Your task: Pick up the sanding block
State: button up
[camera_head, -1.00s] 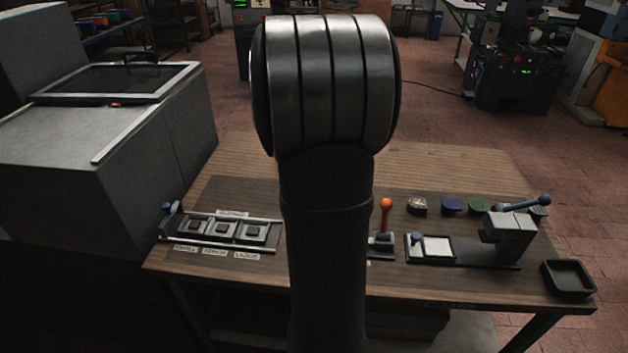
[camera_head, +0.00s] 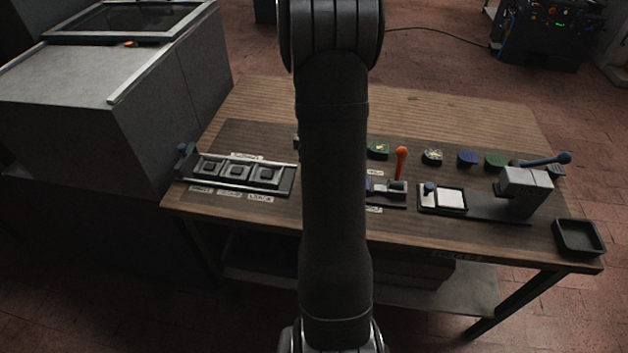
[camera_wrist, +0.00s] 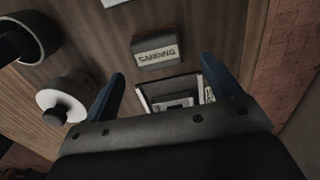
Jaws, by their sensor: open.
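In the wrist view a small dark grey block (camera_wrist: 155,54) with a pale label lies on the wooden table. The lettering is upside down and blurred but looks like "SANDING", so I take it for the sanding block. My gripper (camera_wrist: 163,69) is open, with one blue finger to the left and one to the right. The block sits just beyond the fingertips, between their lines, and is not held. In the head view my own arm covers the middle of the table, and I cannot make out the gripper or the block there.
A white-edged frame (camera_wrist: 170,94) shows between the fingers. A white round piece with a dark knob (camera_wrist: 63,101) stands left of the left finger. The head view shows an orange-topped lever (camera_head: 401,160), a press (camera_head: 525,190) and a black tray (camera_head: 579,238) on the right.

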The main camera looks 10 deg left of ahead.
jog(key=shift+w+d+f, duration=0.1)
jog(key=shift+f, duration=2.7)
jog(key=c, duration=1.2)
jog(key=shift+r, duration=0.15)
notch_tip(320, 180, up, 4)
jog(key=shift+f, duration=0.1)
jog(key=s+d+r, duration=0.3)
jog(key=d+r, duration=0.4)
jog(key=d, duration=0.4)
jog(key=shift+s, duration=0.25)
